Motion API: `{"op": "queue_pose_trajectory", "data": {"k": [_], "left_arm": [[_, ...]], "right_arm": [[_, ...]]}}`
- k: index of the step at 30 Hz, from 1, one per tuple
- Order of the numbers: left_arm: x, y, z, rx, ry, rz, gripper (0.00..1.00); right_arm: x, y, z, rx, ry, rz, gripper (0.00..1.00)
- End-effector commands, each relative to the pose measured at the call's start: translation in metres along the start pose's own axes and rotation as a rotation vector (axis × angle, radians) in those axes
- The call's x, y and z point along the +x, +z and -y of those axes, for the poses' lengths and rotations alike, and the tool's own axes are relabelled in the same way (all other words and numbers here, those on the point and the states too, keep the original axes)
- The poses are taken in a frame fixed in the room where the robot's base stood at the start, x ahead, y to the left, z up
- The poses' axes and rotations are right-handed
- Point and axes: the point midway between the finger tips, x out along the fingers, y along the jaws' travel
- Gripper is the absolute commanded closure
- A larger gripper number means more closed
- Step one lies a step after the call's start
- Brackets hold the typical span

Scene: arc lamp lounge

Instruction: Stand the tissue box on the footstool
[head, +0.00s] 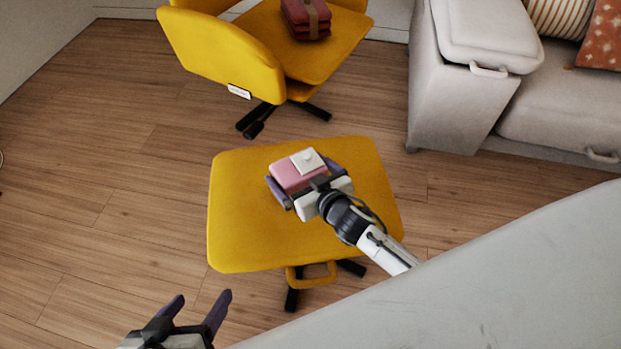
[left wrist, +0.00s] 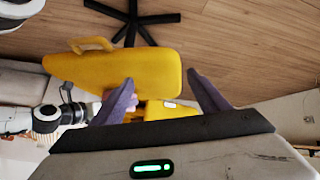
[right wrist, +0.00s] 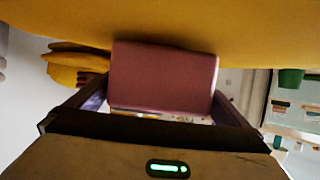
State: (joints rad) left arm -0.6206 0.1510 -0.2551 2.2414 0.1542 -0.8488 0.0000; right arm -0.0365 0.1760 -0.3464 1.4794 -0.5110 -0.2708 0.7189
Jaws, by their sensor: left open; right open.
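The pink tissue box (head: 290,177), with a white tissue on top, is on the seat of the yellow footstool (head: 245,235) and looks upright. My right gripper (head: 306,178) is at the box, open, with one finger at each side. In the right wrist view the box (right wrist: 163,78) fills the space between the fingers, against the yellow seat (right wrist: 240,30). Whether the fingers touch it is unclear. My left gripper (head: 197,305) is open and empty, low in front of the footstool. The footstool also shows in the left wrist view (left wrist: 120,72).
A yellow chair (head: 215,55) stands behind the footstool, with a strapped dark red bundle (head: 306,18) on its seat. A light grey sofa (head: 455,105) is at the right. A pale surface (head: 500,280) covers the lower right. Wooden floor at the left is clear.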

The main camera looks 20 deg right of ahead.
Motion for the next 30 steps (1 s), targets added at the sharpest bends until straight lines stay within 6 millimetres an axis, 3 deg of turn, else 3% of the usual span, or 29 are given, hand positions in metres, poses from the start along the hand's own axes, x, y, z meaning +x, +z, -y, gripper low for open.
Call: {"op": "queue_pose_trajectory", "data": {"k": [1, 6, 12, 30], "left_arm": [[-0.007, -0.003, 0.000, -0.008, -0.007, -0.009, 0.32], [-0.016, -0.006, 0.004, -0.025, -0.031, -0.049, 0.32], [-0.022, -0.007, 0.008, -0.036, -0.048, -0.078, 0.32], [-0.024, -0.008, 0.009, -0.038, -0.053, -0.090, 0.32]], "right_arm": [[-0.015, -0.003, 0.000, 0.001, -0.001, 0.002, 0.00], [-0.052, -0.002, 0.000, 0.000, 0.000, 0.003, 0.00], [-0.080, -0.002, 0.000, 0.000, 0.000, 0.000, 0.00], [-0.088, -0.001, 0.000, -0.001, 0.000, -0.001, 0.00]]}}
